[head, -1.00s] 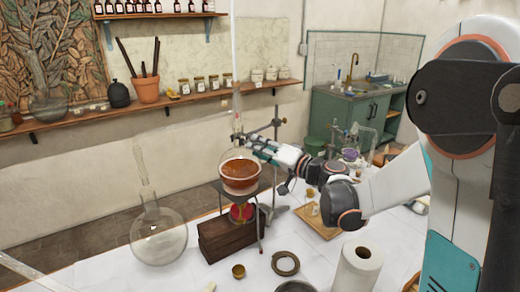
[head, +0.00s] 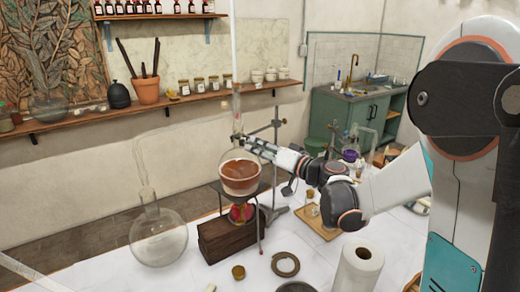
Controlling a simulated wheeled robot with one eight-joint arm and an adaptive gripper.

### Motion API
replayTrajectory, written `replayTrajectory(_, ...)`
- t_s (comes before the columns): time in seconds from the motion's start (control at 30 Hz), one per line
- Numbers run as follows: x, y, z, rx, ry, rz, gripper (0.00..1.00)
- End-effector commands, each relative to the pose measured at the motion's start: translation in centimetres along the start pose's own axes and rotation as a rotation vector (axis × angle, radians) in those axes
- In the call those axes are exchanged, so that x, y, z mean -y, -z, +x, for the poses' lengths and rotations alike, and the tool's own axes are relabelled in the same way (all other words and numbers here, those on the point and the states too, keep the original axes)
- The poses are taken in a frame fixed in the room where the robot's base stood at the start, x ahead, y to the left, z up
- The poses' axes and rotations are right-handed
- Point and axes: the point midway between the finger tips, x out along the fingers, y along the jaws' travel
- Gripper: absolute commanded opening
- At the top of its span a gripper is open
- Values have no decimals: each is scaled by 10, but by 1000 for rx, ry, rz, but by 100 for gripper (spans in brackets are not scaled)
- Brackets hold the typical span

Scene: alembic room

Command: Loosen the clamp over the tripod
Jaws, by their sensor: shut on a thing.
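The clamp (head: 278,122) is on an upright metal rod behind the tripod (head: 261,215). Its jaw end, by the glass neck above the bowl, is mostly hidden by my gripper. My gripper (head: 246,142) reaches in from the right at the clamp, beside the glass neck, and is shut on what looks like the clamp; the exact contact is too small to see. A brown bowl (head: 240,181) with a glass vessel in it sits on the tripod. A red object (head: 241,212) is under the bowl, by a dark wooden block (head: 213,240).
A large round glass flask (head: 158,240) stands left of the tripod. In front are a ring (head: 285,264), a small brass cup (head: 238,272) and a paper roll (head: 358,272). A wooden tray (head: 318,224) lies below my arm. Free table shows between them.

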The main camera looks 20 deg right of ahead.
Motion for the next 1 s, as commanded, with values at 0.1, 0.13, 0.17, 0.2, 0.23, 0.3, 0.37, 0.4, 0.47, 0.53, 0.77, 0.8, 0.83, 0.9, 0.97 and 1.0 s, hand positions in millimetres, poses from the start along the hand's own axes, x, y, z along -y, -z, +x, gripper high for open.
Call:
replayTrajectory(0.1,0,-2,-1,3,0,-2,50)
replayTrajectory(0.13,0,-2,-1,3,0,-2,50)
replayTrajectory(0.17,0,-2,0,2,0,-1,50)
replayTrajectory(0.2,0,-2,0,2,0,-1,50)
replayTrajectory(0.23,0,-1,0,2,0,-1,50)
replayTrajectory(0.3,0,-1,0,2,0,-1,50)
replayTrajectory(0.37,0,-1,0,1,0,0,50)
replayTrajectory(0.4,0,-1,0,1,0,0,50)
replayTrajectory(0.47,0,-1,-2,1,0,0,50)
replayTrajectory(0.53,0,0,-6,0,-1,0,50)
replayTrajectory(0.77,-1,0,-43,-2,-4,0,50)
replayTrajectory(0.8,-1,0,-52,-1,-3,0,50)
replayTrajectory(0.83,-1,0,-58,-2,-4,0,50)
replayTrajectory(0.9,-1,0,-73,-2,-4,0,50)
replayTrajectory(0.97,-1,0,-84,-1,-3,0,50)
replayTrajectory(1.0,-1,0,-91,-2,-4,0,50)
